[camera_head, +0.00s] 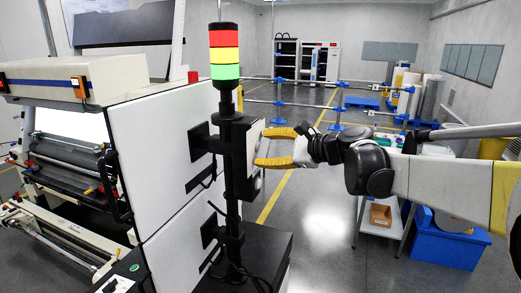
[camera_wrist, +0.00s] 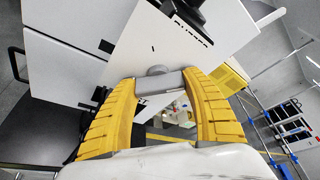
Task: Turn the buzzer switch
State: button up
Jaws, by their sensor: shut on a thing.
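The buzzer switch is a grey knob (camera_wrist: 157,71) with a flat bar handle on a white box face, under dark lettering that seems to read BUZZER. In the head view its box (camera_head: 254,140) is mounted on the black pole below the signal tower. My gripper (camera_head: 268,147) has yellow ribbed fingers reaching the box from the right. In the wrist view its fingertips (camera_wrist: 160,82) are on both ends of the grey handle, shut on it. The knob itself is hidden by the fingers and box edge in the head view.
The signal tower (camera_head: 224,52) shows red, yellow and green above the box. A large white machine (camera_head: 165,140) stands close on the left. A table with a brown box (camera_head: 381,215) and a blue bin (camera_head: 445,246) are at right. Open floor lies behind.

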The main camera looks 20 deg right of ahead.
jog(key=n+b, duration=0.1)
jog(key=n+t+b, duration=0.1)
jog(key=n+b, duration=0.1)
jog(key=shift+f+t, duration=0.2)
jog(key=shift+t, duration=0.1)
jog(key=n+t+b, duration=0.1)
jog(key=n+b, duration=0.3)
jog(key=shift+r+n+t+y+b, duration=0.1)
jog(key=shift+n+t+y+b, duration=0.2)
jog(key=shift+t+b, duration=0.1)
jog(key=n+t+y+b, duration=0.1)
jog(key=n+b, duration=0.2)
jog(key=n, duration=0.1)
jog(key=shift+n, duration=0.3)
jog(key=shift+r+n+y+b, duration=0.15)
jog(key=shift+n+y+b, duration=0.4)
jog(key=shift+n, duration=0.55)
jog(key=shift+r+n+y+b, duration=0.1)
jog(key=shift+n+y+b, duration=0.4)
jog(key=shift+n, duration=0.9)
jog(key=o, duration=1.2)
